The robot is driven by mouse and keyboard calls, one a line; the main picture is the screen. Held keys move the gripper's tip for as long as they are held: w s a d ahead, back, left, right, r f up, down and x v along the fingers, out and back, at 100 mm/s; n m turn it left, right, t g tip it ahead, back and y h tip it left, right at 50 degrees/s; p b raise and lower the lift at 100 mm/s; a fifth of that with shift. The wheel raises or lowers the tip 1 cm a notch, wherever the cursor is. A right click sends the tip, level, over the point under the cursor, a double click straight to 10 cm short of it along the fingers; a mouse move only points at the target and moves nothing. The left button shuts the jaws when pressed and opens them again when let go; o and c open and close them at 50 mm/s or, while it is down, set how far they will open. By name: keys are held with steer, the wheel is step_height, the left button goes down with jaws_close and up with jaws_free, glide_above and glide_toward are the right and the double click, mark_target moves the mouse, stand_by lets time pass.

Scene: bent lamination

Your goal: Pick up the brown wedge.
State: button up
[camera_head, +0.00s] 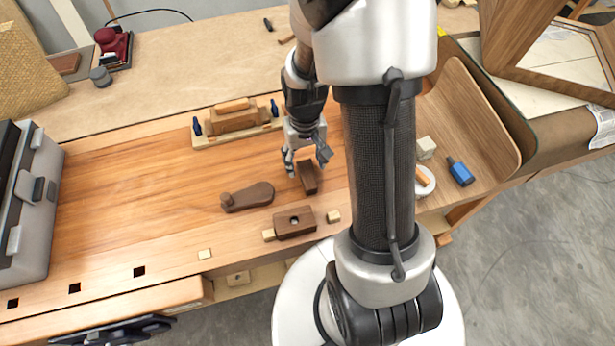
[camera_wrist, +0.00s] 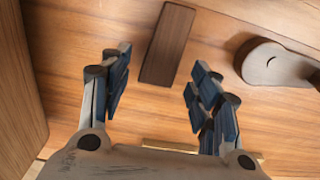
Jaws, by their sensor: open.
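The brown wedge (camera_head: 308,177) is a small dark brown block lying on the wooden workbench. In the wrist view the wedge (camera_wrist: 168,45) shows as a long dark bar beyond and between my fingertips. My gripper (camera_head: 307,160) is just above the wedge with its fingers spread. In the wrist view my gripper (camera_wrist: 158,82) is open with nothing between its fingers, and the near end of the wedge comes close to the gap between the tips. I cannot tell the exact height of the fingers above the wedge.
A dark brown rounded piece (camera_head: 247,196) lies left of the wedge. A brown block with a hole (camera_head: 294,222) lies in front. A wooden fixture with blue pegs (camera_head: 234,120) stands behind. A grey case (camera_head: 38,200) is at far left. The left bench surface is clear.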

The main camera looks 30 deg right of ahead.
mark_target(305, 165)
step_height(305, 165, down, 3)
steer(key=shift+w+b, duration=0.1)
steer(key=shift+b, duration=0.3)
